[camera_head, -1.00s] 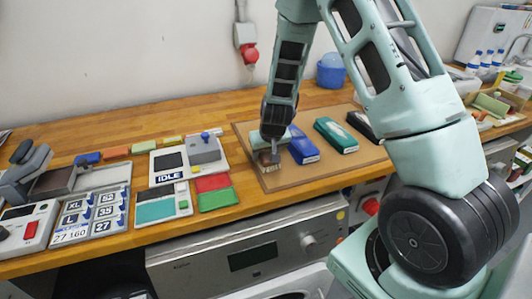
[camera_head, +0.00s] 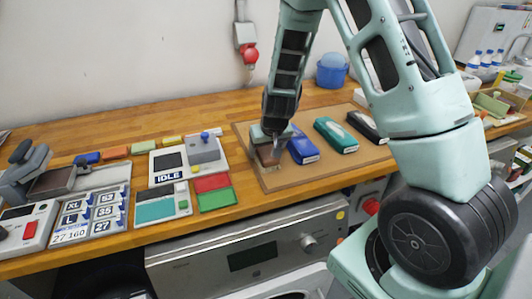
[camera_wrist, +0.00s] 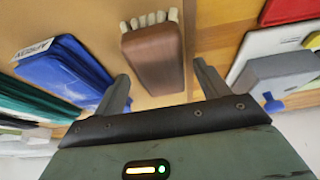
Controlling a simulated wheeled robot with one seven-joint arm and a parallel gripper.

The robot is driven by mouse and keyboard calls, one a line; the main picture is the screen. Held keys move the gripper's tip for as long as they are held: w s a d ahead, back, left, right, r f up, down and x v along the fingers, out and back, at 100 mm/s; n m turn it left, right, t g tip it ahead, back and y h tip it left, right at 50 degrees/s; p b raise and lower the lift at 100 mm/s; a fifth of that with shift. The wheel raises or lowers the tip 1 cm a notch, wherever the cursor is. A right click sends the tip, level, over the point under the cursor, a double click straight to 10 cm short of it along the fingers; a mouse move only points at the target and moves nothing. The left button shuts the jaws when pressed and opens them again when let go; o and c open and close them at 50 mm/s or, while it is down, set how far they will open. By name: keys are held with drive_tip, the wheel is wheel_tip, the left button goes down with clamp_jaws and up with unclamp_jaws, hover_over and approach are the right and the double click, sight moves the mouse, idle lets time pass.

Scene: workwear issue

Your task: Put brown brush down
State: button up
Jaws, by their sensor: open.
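The brown brush (camera_head: 268,155) rests on the brown board (camera_head: 288,182) on the worktop, left of the blue box-like item (camera_head: 302,147). In the wrist view the brush (camera_wrist: 153,58) shows its smooth brown back, with pale bristle tufts at its far end. My gripper (camera_head: 274,144) is over the brush in the head view. In the wrist view my gripper (camera_wrist: 165,88) is open, with one finger on each side of the brush's near end and visible gaps to both. The brush's underside is hidden.
A green item (camera_head: 336,134) and a black one (camera_head: 368,126) lie farther right on the board. Left of the board are a device marked IDLE (camera_head: 165,197), a red pad (camera_head: 211,183) and a green pad (camera_head: 217,199). The board's front strip is clear.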

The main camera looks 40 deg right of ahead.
drive_tip(key=p+v, duration=0.1)
drive_tip(key=v, duration=0.8)
drive_tip(key=s+a+r+n+g+y, duration=0.1)
drive_tip(key=s+a+r+n, duration=0.1)
drive_tip(key=s+a, duration=0.35)
drive_tip(key=s+a+r+n+y, duration=0.1)
drive_tip(key=s+a+n, duration=0.1)
drive_tip(key=a, duration=0.6)
drive_tip(key=s+a+r+n+g+y, duration=0.1)
drive_tip(key=s+a+r, duration=0.15)
drive_tip(key=a, duration=0.35)
drive_tip(key=s+a+r+n+g, duration=0.1)
drive_tip(key=s+a+n, duration=0.1)
drive_tip(key=s, duration=0.6)
drive_tip(key=s+a+r+n+g+h, duration=0.1)
drive_tip(key=s+a+n, duration=0.2)
drive_tip(key=s, duration=0.5)
drive_tip(key=shift+s+a+n, duration=0.35)
drive_tip(key=shift+n, duration=0.15)
